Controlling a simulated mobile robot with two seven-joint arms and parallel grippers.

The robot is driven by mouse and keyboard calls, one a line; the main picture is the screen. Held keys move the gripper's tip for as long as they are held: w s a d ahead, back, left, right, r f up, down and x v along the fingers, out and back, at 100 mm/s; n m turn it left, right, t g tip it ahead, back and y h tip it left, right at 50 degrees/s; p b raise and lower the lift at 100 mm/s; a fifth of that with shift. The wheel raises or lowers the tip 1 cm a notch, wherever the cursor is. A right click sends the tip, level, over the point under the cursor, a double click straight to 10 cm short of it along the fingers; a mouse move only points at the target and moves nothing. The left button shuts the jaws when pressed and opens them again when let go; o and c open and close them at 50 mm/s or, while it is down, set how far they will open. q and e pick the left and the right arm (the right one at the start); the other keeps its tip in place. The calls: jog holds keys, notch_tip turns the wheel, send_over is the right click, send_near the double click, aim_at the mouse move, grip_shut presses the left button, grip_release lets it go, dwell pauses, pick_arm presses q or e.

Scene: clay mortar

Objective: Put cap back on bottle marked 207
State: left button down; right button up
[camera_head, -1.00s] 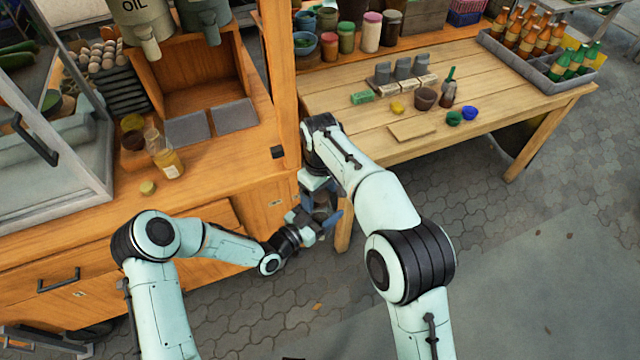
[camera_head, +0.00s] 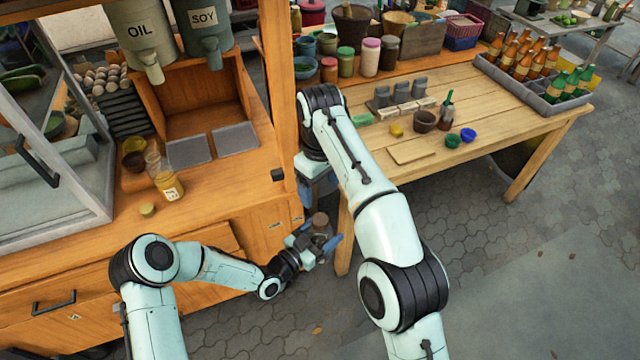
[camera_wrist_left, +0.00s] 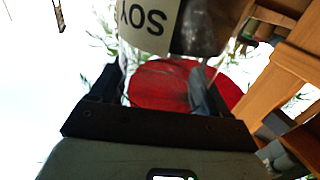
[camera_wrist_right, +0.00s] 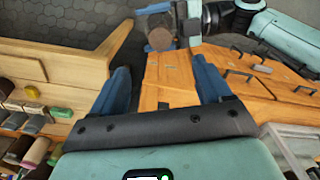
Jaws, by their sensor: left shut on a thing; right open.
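The brown top also shows in the right wrist view (camera_wrist_right: 160,39). No number is readable on this bottle. A bottle with yellow contents (camera_head: 169,186) and a white label, too small to read, stands on the cabinet top. A small round yellowish piece (camera_head: 147,209), perhaps a cap, lies in front of it.
The wooden cabinet (camera_head: 225,200) and the wooden table (camera_head: 470,120) flank my grippers. An orange post (camera_head: 284,100) stands between them. Bowls and small jars occupy the table, with a crate of bottles (camera_head: 548,95) at right. OIL (camera_head: 138,30) and SOY (camera_head: 203,16) dispensers hang above the cabinet.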

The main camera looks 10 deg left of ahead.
dwell(0.4)
jog(key=w+d+f+m+t+y, duration=0.3)
jog(key=w+d+f+t, duration=0.1)
jog(key=w+f, duration=0.7)
jog(key=s+d+f+m, duration=0.2)
jog(key=s+d+f, duration=0.15)
jog(key=f, duration=0.55)
jog(key=s+d+f+m, duration=0.2)
jog(key=s+d+f, duration=0.15)
jog(key=f, duration=0.45)
jog(key=s+d+f+m+g, duration=0.1)
jog(key=s+d+f+m, duration=0.15)
jog(key=s+f, duration=0.5)
jog(key=s+d+f+m+g, duration=0.1)
jog(key=s+d+f, duration=0.2)
jog(key=s+f, duration=0.4)
jog(key=s+f+m+g, duration=0.2)
jog(key=s+m+g, duration=0.1)
jog(key=s, duration=1.9)
jog(key=shift+s+d+y, duration=0.3)
jog(key=shift+s+d, duration=0.05)
jog(key=shift+d, duration=0.05)
